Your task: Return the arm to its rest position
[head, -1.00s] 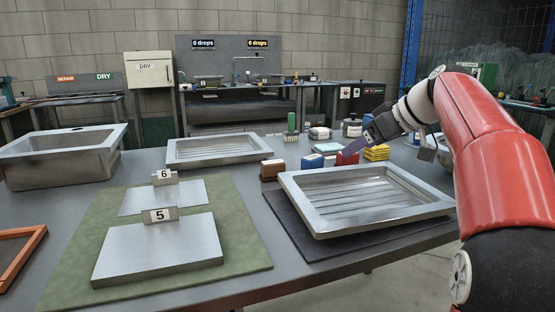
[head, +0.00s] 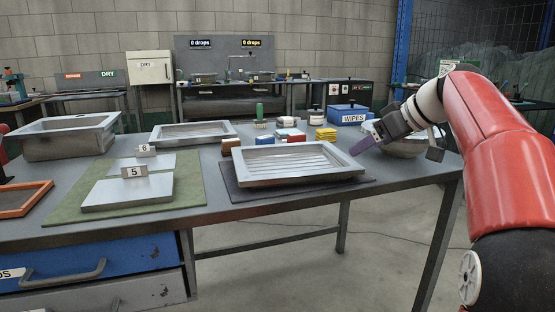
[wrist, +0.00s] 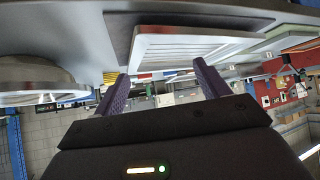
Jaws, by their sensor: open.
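My red arm comes in from the right in the head view, bent at the elbow. My gripper (head: 362,146) is held above the right end of the table, just right of the metal drain tray (head: 295,165). In the wrist view its two purple fingers (wrist: 160,90) stand apart with nothing between them. The tray also shows beyond the fingers in the wrist view (wrist: 185,45). A round metal bowl (head: 405,148) is partly hidden behind my gripper; it cannot be told from the head view how far apart they are.
The drain tray lies on a dark mat (head: 232,190). Sponges and blocks, such as a yellow stack (head: 326,134), and a blue wipes box (head: 348,114) stand behind it. Plates marked 5 and 6 lie on a green mat (head: 185,195) at left. Open floor lies in front of the table.

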